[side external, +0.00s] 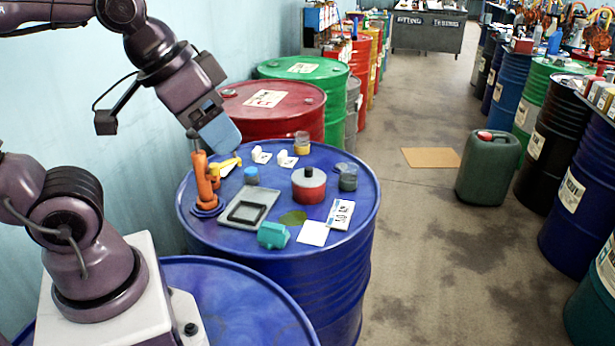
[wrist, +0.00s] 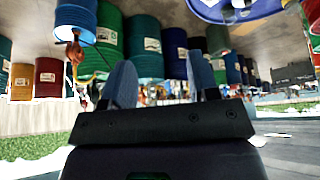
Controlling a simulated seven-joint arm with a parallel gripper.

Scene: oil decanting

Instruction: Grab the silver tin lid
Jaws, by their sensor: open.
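A short red tin (side external: 308,193) stands upright on the blue drum's top, right of its middle.
On the blue drum (side external: 315,268) an orange pump (side external: 205,180) stands at left. A grey tray (side external: 246,216), a teal item (side external: 273,235), a grey jug (side external: 347,176), an amber jar (side external: 302,143) and a blue jar (side external: 251,175) surround the tin. A red drum (side external: 270,107) stands behind.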

